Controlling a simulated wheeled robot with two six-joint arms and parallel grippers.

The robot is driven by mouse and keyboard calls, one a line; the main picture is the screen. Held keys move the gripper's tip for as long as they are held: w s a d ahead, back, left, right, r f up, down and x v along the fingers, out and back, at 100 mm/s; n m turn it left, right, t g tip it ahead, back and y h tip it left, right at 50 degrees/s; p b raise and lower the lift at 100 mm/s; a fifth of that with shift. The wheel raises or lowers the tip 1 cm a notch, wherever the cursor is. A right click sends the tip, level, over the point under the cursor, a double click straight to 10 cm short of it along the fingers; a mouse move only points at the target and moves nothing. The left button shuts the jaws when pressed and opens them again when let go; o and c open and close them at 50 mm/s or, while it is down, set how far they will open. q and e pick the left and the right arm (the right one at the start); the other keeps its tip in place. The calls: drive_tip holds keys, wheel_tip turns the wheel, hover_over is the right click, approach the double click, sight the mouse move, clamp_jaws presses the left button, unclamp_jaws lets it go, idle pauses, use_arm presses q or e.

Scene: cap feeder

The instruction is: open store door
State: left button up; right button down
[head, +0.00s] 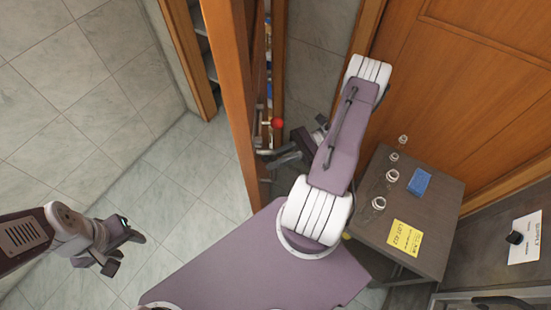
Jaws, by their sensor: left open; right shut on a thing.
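The wooden store door (232,85) stands open, seen nearly edge-on, swung away from its frame (187,58). My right gripper (270,158) reaches the door's right face from the right, and its dark fingers are shut on the door handle, which they mostly hide. My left gripper (125,252) is open and empty over the tiled floor at lower left, well apart from the door.
Shelves (203,45) show through the doorway. A red ball-shaped thing (277,123) is beside the door's right face. A dark table (440,225) at right holds several clear jars, a blue item (419,182) and a yellow label (405,237). Floor at left is clear.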

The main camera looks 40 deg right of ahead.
drive_tip(key=c, duration=1.6)
unclamp_jaws()
drive_tip(key=shift+c, duration=0.2)
drive_tip(key=b+v, duration=0.4)
drive_tip(key=v, duration=0.5)
